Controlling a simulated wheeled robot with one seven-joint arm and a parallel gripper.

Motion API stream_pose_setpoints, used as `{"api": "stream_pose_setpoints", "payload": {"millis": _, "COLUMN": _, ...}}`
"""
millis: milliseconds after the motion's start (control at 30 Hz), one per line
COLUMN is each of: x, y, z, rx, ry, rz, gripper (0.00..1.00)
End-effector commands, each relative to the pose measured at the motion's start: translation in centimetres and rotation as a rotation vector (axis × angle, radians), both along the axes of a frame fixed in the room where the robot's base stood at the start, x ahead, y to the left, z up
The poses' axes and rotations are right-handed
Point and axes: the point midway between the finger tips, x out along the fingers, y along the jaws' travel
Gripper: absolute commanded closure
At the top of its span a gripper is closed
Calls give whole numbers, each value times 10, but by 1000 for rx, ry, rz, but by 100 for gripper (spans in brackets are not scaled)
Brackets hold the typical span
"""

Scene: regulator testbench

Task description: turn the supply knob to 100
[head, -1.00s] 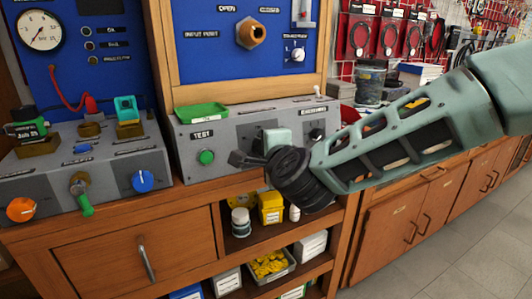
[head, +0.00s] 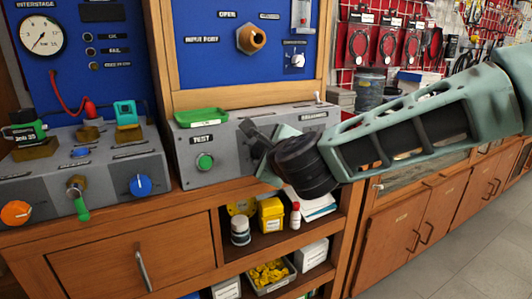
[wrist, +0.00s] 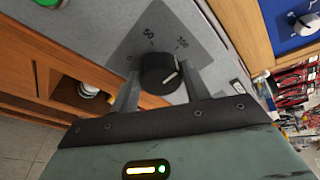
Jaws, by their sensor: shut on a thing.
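The supply knob (wrist: 160,73) is a black round knob on a grey dial plate (wrist: 196,60), seen in the wrist view. The plate carries marks 0, 50 and 100. A white line on the knob points to the right, near the 100 side; its exact reading is hard to tell. My gripper (wrist: 161,80) is shut on the knob, one finger on each side. In the head view my gripper (head: 252,139) is at the front of the grey test box (head: 222,172), and it hides the knob.
A green button (head: 204,161) labelled TEST is left of my gripper on the box. A green tray (head: 202,117) lies on top of the box. A second grey panel with an orange knob (head: 15,213) and a blue knob (head: 140,185) stands at left. Shelves with containers are below.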

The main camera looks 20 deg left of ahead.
Motion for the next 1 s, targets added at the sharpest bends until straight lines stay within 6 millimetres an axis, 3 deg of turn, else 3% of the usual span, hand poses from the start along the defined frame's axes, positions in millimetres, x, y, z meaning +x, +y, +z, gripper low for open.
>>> {"api": "stream_pose_setpoints", "payload": {"millis": 367, "x": 1, "y": -1, "z": -2, "rx": 0, "ry": 5, "rz": -3, "gripper": 76}}
{"api": "stream_pose_setpoints", "payload": {"millis": 400, "x": 1, "y": -1, "z": -2, "rx": -1, "ry": 4, "rz": -3, "gripper": 43}}
{"api": "stream_pose_setpoints", "payload": {"millis": 467, "x": 1, "y": -1, "z": -2, "rx": 0, "ry": 4, "rz": -2, "gripper": 32}}
{"api": "stream_pose_setpoints", "payload": {"millis": 800, "x": -2, "y": -3, "z": 1, "rx": 1, "ry": 2, "rz": -1, "gripper": 32}}
{"api": "stream_pose_setpoints", "payload": {"millis": 1000, "x": -23, "y": -20, "z": 10, "rx": -1, "ry": 0, "rz": -1, "gripper": 32}}
